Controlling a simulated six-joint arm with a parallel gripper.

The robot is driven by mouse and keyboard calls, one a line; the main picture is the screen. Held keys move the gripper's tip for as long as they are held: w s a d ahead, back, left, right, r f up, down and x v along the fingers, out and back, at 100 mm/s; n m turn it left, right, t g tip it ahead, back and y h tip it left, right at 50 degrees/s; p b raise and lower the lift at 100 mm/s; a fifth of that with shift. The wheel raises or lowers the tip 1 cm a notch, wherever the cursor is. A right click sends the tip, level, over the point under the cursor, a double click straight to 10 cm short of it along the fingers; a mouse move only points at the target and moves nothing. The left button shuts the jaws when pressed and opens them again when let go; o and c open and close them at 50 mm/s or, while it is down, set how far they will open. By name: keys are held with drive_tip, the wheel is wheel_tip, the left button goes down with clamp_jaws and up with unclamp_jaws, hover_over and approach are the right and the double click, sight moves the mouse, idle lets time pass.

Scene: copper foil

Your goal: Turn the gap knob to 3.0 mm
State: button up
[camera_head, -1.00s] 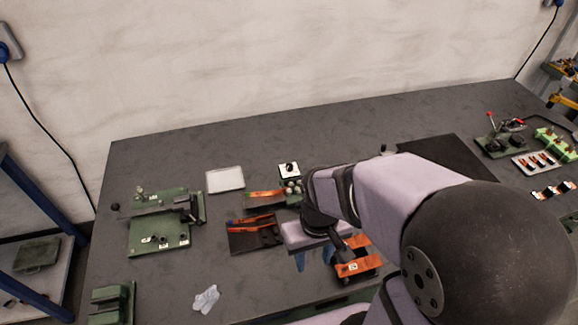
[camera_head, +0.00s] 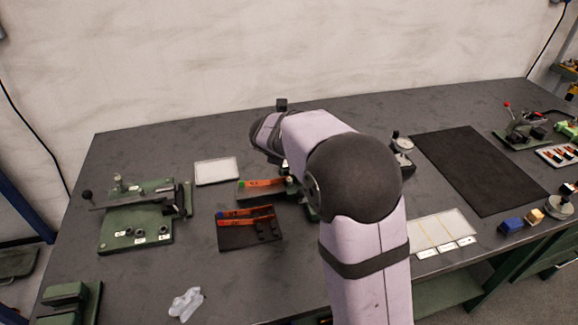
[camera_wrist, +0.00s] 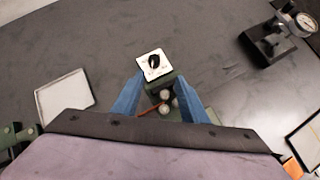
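The gap knob (camera_wrist: 154,61) is a small black knob on a square white dial plate (camera_wrist: 145,70) in the wrist view. The plate's markings are too small to read. It tops a small green device (camera_wrist: 153,90) with several pale round rollers (camera_wrist: 165,96). My gripper (camera_wrist: 161,80) shows two blue fingers, spread apart and empty, on either side of the device. The knob lies a little beyond the fingertips, and no contact shows.
A white tray (camera_head: 216,171) lies left of the device. A dial gauge on a black stand (camera_wrist: 281,38) is at the right, near a black mat (camera_head: 475,170).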

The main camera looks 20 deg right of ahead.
drive_tip(key=shift+w+a+f+n, duration=0.15)
drive_tip(key=shift+w+a+n, duration=0.05)
drive_tip(key=shift+w+n, duration=0.75)
drive_tip(key=shift+x, duration=3.6)
drive_tip(key=shift+w, duration=0.1)
drive_tip(key=shift+c, duration=0.4)
clamp_jaws()
